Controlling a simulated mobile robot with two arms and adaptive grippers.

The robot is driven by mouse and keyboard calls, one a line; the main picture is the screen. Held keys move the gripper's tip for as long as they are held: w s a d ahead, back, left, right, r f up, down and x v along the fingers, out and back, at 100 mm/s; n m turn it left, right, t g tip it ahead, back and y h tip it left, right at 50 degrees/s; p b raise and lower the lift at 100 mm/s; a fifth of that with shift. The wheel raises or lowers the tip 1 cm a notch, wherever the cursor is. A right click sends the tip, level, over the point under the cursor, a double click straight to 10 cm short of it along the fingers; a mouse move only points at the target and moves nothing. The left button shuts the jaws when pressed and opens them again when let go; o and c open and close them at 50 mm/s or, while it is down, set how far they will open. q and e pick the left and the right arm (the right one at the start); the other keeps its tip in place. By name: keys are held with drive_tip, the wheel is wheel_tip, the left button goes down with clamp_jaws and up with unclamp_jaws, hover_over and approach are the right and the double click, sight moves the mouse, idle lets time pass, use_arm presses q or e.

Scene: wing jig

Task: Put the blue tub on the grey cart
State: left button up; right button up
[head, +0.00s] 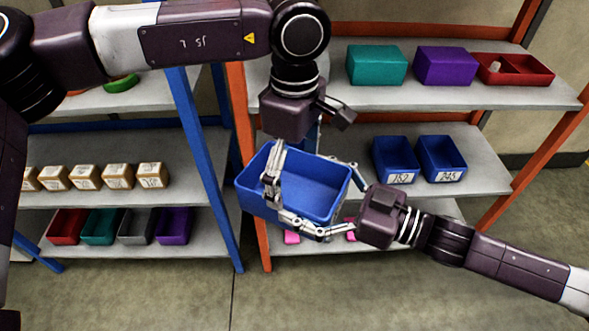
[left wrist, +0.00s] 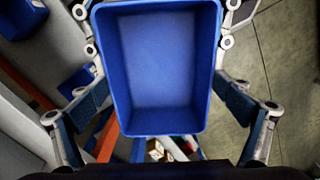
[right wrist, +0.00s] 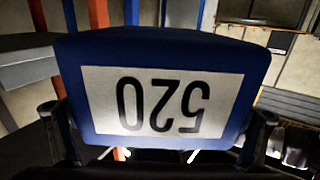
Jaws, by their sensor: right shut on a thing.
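The blue tub (head: 300,190) is held in the air in front of the orange-posted rack, its open top facing up and towards me. It looks empty in the left wrist view (left wrist: 160,70). The right wrist view shows its label "520" (right wrist: 162,102) upside down. My right gripper (head: 327,203) is shut on the tub, its fingers along opposite sides. My left gripper (head: 292,160) is above the tub with its fingers spread, one towards each side; whether they touch it is unclear. No grey cart can be made out.
Two blue tubs (head: 418,158) stand on the rack's middle shelf. A teal bin (head: 376,65), a purple bin (head: 445,66) and a red tray (head: 513,69) are on its upper shelf. A blue-posted rack (head: 205,165) stands left. The floor in front (head: 400,295) is clear.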

use_arm(q)
drive_tip(key=c, duration=0.5)
drive_tip(key=shift+c, duration=0.2)
use_arm(e)
drive_tip(key=o, duration=1)
drive_tip(key=shift+o, duration=0.2)
